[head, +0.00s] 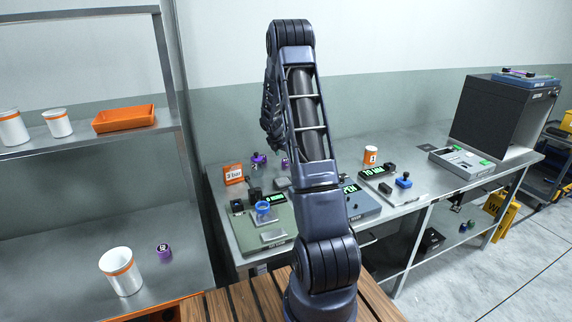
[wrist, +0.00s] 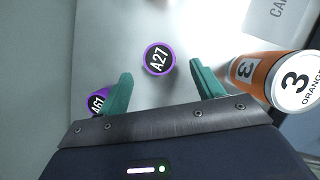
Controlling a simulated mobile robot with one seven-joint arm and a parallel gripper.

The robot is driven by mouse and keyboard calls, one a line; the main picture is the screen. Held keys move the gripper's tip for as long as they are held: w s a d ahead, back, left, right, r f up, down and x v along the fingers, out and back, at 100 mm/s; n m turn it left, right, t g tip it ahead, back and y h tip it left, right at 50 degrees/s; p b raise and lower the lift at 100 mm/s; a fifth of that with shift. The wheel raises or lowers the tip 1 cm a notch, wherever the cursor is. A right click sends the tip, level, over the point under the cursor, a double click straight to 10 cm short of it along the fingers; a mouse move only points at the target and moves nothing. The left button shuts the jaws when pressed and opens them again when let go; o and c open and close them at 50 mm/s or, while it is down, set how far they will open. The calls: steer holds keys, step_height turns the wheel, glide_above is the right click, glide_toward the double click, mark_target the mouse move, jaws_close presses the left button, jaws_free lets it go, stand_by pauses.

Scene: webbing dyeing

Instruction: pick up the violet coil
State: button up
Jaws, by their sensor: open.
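Two violet-rimmed round things with dark labelled tops show in the wrist view. One, marked A27 (wrist: 159,58), lies ahead of my gripper (wrist: 163,88), in line with the gap between the teal fingers. The other, whose label looks like A61 (wrist: 97,101), is partly hidden beside the outside of the left finger. My gripper is open, with nothing between its fingers. A violet cylinder (head: 163,251) stands on the left shelf. Which is the violet coil I cannot tell.
An orange-and-white container marked 3 (wrist: 296,80) stands close right of the right finger; a similar one (head: 371,156) shows on the bench (head: 330,148). A white cup (head: 121,272) stands left.

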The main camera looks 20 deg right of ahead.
mark_target(285, 160)
steer(key=x, duration=0.4)
steer(key=shift+w+f, duration=0.1)
steer(key=shift+f, duration=0.05)
steer(key=c, duration=1.1)
step_height(285, 160, up, 20)
steer(key=shift+a+r, duration=0.1)
